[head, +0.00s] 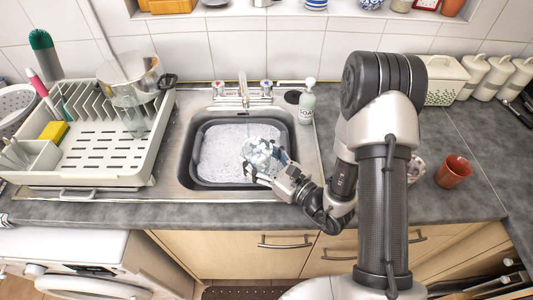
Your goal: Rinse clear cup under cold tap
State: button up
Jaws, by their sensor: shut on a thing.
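The clear cup (257,152) is in my gripper (270,165), over the right part of the sink. The cup is see-through, so its exact tilt is hard to tell. My gripper is shut on it, reaching in from the right. The basin (189,172) in the sink is dark grey and holds white, soapy water (222,147). The tap (243,90) stands at the back edge of the sink, beyond the cup, with one knob (219,89) on its left and another (266,87) on its right.
A dish rack (98,155) with a pot (132,75) and a yellow sponge (54,132) stands left of the sink. A soap bottle (307,103) stands at the sink's back right corner. A red cup (454,171) is on the right counter. My arm spans the right side.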

jog(key=w+a+f+b, duration=0.1)
jog(key=w+f+b, duration=0.1)
jog(key=w, duration=1.1)
jog(key=shift+w+f, duration=0.25)
jog(key=shift+f, duration=0.05)
jog(key=shift+d, duration=0.1)
dwell(0.5)
jog(key=shift+d, duration=0.55)
jog(key=shift+a, duration=0.15)
jog(key=shift+a+b, duration=0.35)
jog(key=shift+a, duration=0.15)
